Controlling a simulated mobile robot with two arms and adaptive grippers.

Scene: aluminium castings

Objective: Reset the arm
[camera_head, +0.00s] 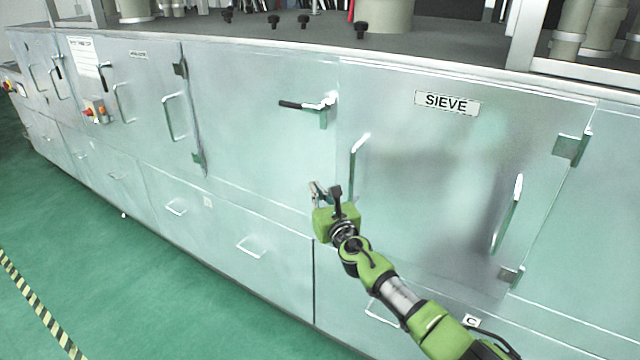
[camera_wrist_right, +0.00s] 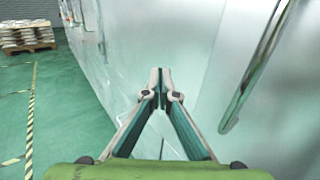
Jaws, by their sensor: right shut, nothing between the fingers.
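My right arm (camera_head: 402,299), green and grey, comes in from the lower right in the head view. Its right gripper (camera_head: 316,190) is in front of the cabinet, below and left of the vertical handle on the SIEVE door. In the wrist view the fingertips of the right gripper (camera_wrist_right: 160,78) meet, with nothing between them. The fingers are apart from the handle (camera_wrist_right: 262,65) at the right of that view. My left gripper is not in view.
A long metal cabinet (camera_head: 262,150) with several handles runs across the head view. The SIEVE door (camera_head: 430,200) looks closed. A lever latch (camera_head: 310,104) sticks out above my gripper. Green floor (camera_head: 150,290) is clear at lower left. Stacked pallet goods (camera_wrist_right: 26,34) stand far off.

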